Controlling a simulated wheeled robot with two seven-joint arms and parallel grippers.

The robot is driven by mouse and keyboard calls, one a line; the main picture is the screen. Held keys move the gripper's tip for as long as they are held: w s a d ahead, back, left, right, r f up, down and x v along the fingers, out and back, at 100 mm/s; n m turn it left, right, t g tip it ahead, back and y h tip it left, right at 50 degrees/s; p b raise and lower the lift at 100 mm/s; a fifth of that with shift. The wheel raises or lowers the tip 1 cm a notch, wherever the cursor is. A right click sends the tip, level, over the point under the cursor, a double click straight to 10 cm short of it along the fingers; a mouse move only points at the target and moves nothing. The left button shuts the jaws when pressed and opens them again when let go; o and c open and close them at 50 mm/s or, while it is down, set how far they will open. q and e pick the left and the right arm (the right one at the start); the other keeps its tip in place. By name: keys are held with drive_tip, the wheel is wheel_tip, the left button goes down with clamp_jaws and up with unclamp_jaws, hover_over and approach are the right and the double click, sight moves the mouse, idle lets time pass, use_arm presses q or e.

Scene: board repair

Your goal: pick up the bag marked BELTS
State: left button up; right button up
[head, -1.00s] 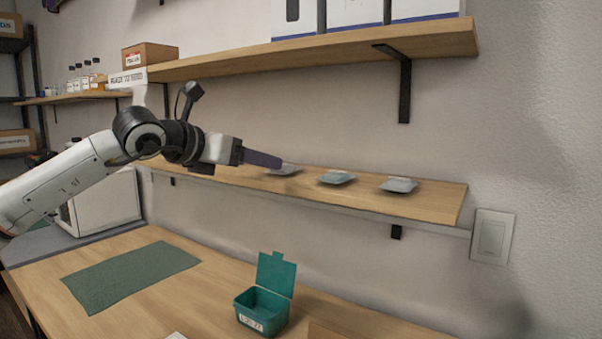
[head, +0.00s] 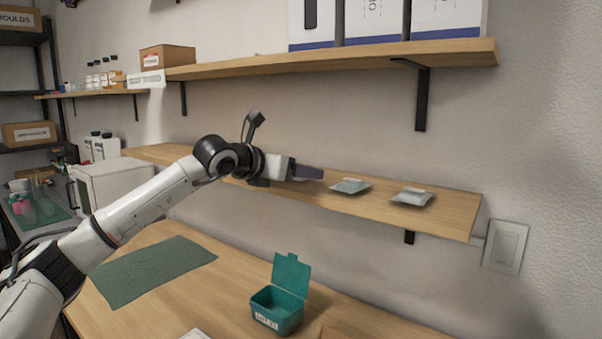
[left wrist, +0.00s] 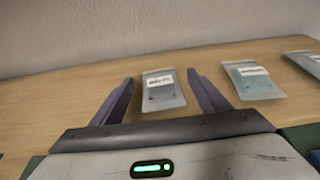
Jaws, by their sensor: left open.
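Three flat clear bags with white labels lie in a row on the lower wall shelf (head: 455,212). The labels are too small and blurred for me to read, so I cannot tell which is BELTS. The left bag (left wrist: 163,92) lies between the fingers of my open left gripper (left wrist: 162,78), with space on both sides. In the head view, my left gripper (head: 308,173) mostly hides that bag. The middle bag (head: 350,186), with greenish contents, also shows in the left wrist view (left wrist: 252,82). The right bag (head: 412,196) is partly cut off there (left wrist: 308,64). My right gripper is not in view.
An upper shelf (head: 330,63) with white boxes hangs above the bags. The wall is close behind them. On the bench below are an open teal box (head: 278,308) and a green mat (head: 150,270). A switch plate (head: 506,247) is right of the shelf.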

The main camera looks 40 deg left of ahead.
use_arm(q)
drive_tip(key=c, duration=1.2)
